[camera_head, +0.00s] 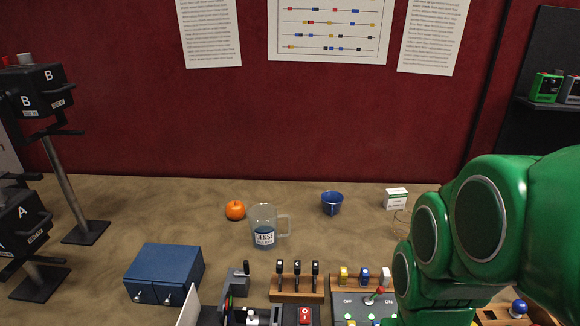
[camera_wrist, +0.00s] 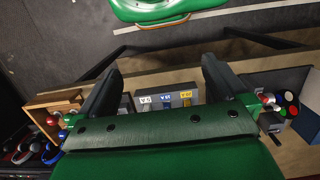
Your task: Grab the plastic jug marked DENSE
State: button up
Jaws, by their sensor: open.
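The clear plastic jug marked DENSE (camera_head: 264,228) stands upright on the table in the head view, with blue liquid in its lower part and its handle pointing right. My gripper (camera_wrist: 160,82) shows in the wrist view with its two dark fingers spread apart and nothing between them. In the head view my green arm fills the lower right, well to the right of the jug, and my fingers do not show there. The jug does not show in the wrist view.
An orange (camera_head: 235,210) sits just left of the jug, and a blue cup (camera_head: 332,203) stands to its right. A blue drawer box (camera_head: 165,273) is at front left. Switch panels (camera_head: 297,285) line the table's front. A small white box (camera_head: 396,198) is farther right.

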jog(key=c, duration=1.1)
jog(key=n+t+y, duration=0.2)
jog(key=n+t, duration=0.2)
jog(key=t, duration=0.2)
send_near(290, 225)
notch_tip(290, 225, down, 2)
jog(key=shift+h, duration=0.3)
jog(key=shift+w+a+x, duration=0.15)
jog(key=shift+x, duration=1.85)
jog(key=shift+w+a+x, duration=0.15)
jog(key=shift+x, duration=1.85)
